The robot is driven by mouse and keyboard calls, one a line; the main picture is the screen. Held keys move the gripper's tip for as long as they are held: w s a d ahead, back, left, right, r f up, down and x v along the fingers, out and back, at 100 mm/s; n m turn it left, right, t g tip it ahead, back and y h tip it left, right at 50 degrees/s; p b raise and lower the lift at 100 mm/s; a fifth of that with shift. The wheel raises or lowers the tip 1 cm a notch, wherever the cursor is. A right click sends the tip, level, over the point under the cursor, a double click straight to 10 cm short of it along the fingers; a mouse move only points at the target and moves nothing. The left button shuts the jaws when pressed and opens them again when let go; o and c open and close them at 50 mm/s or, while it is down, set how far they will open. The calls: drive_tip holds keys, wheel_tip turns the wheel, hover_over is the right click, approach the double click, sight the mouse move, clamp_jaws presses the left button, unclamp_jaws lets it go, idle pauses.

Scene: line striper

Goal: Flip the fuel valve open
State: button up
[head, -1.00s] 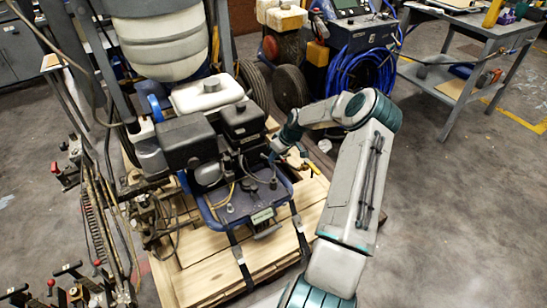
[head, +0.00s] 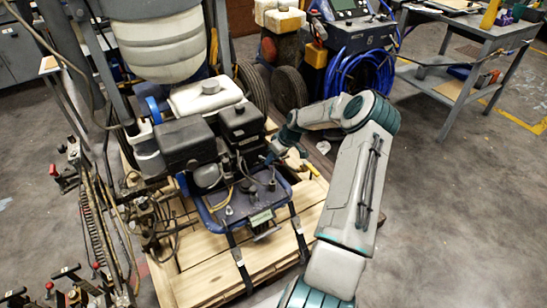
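The line striper's engine (head: 190,145) sits on a blue frame on a wooden pallet (head: 215,262), with a white fuel tank (head: 205,95) on top. I cannot make out the fuel valve in the head view; it is too small or hidden by the engine parts. My gripper (head: 272,157) is at the right side of the engine, close beside the black housing (head: 240,121). Its fingers are small and dark here, partly lost against the engine, so I cannot tell whether they are open or shut or touch anything.
Levers and hoses (head: 95,220) stand on the left. A blue machine with coiled blue hose (head: 365,70) stands behind my arm. A grey workbench (head: 475,45) is at the upper right. The floor (head: 455,210) on the right is clear.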

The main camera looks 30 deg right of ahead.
drive_tip(key=p+v, duration=0.2)
drive_tip(key=v, duration=1.1)
drive_tip(key=shift+r, duration=0.35)
drive_tip(key=shift+s+d, duration=0.1)
